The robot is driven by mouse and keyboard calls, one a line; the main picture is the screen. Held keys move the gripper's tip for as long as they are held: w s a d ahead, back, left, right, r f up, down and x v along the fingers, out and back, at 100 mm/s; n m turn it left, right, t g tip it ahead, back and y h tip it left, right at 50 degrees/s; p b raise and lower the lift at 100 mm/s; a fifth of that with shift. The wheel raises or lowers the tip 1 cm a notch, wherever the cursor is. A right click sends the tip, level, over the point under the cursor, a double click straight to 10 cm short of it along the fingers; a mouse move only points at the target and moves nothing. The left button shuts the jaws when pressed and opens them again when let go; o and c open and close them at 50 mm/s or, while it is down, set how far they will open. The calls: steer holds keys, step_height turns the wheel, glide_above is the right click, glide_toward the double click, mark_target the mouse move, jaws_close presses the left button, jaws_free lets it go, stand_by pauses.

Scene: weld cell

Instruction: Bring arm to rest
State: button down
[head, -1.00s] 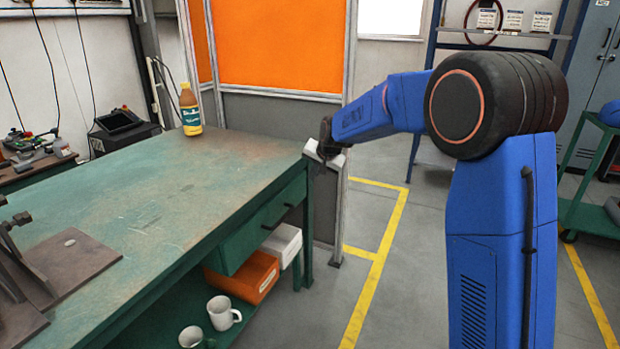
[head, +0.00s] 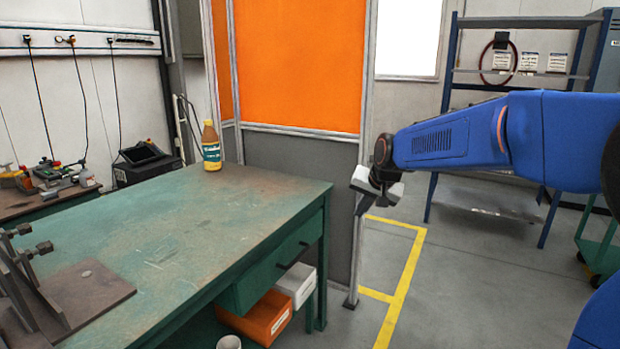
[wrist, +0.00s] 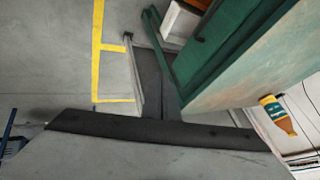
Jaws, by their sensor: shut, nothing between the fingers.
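My arm, blue with dark joints, reaches in from the right in the head view. My gripper (head: 367,203) hangs at its end, pointing down and left, in front of the partition post and to the right of the workbench (head: 190,235). It is shut and holds nothing. It is apart from the bench edge in the picture. In the wrist view part of my gripper (wrist: 165,128) shows as a dark bar across the lower half, with the floor and the bench's green side beyond it.
A bottle (head: 211,146) stands on the bench's far corner; it also shows in the wrist view (wrist: 278,115). An orange-panelled partition (head: 300,65) stands behind. A dark metal fixture (head: 70,300) is at left. A blue shelf rack (head: 490,205) stands at right. Floor with yellow lines (head: 405,285) is clear.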

steer(key=s+d+n+h, duration=0.1)
steer(key=s+d, duration=0.3)
steer(key=s, duration=0.7)
steer(key=s+d+n, duration=0.1)
steer(key=s+d, duration=0.3)
steer(key=s, duration=0.7)
steer(key=s+d+f, duration=0.2)
steer(key=s+f, duration=0.1)
steer(key=s, duration=0.6)
steer(key=s+d+f+n+g+h, duration=0.1)
steer(key=s+d+f, duration=0.2)
steer(key=s, duration=0.7)
steer(key=shift+s+d+f+n+g, duration=0.15)
steer(key=shift+s+f+n+g, duration=0.15)
steer(key=shift+f, duration=0.5)
